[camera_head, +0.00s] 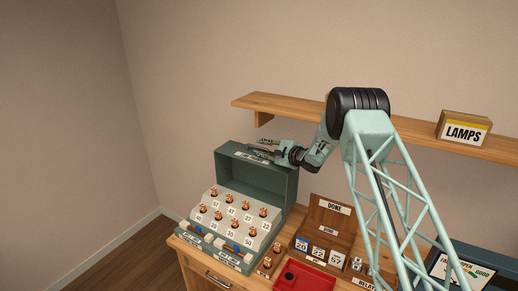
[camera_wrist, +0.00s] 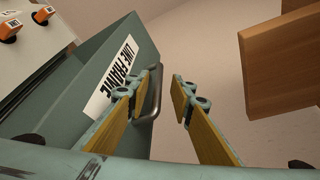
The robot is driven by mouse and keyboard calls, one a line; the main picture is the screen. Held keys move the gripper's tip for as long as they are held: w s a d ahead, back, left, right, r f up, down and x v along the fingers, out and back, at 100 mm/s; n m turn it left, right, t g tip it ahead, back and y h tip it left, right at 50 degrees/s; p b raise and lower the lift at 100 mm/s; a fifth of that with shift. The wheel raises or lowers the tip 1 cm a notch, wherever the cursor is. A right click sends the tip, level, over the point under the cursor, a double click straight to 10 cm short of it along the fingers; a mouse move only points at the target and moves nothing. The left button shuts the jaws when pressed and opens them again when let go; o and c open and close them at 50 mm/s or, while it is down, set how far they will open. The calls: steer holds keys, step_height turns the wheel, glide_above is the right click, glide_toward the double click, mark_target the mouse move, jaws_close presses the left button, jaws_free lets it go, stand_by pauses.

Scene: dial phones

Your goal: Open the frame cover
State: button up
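The frame cover (camera_head: 262,180) is a dark teal hollow lid. It stands raised behind the sloped panel (camera_head: 236,215) of numbered orange plugs. Its white "LINE FRAME" label (camera_wrist: 112,80) and grey metal handle (camera_wrist: 155,92) show in the wrist view. My gripper (camera_head: 268,150) is at the cover's top edge. In the wrist view my gripper (camera_wrist: 168,82) has its two yellow-padded fingers apart. The handle is beside the left finger, partly hidden by it; I cannot tell whether they touch.
A wooden shelf (camera_head: 290,109) runs along the wall behind my arm, with a "LAMPS" box (camera_head: 463,130) on it. Right of the frame are a wooden "DONE" rack (camera_head: 327,218) and a red tray (camera_head: 303,277). The wall area left of the cover is clear.

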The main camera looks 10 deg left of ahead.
steer(key=shift+v, duration=5.2)
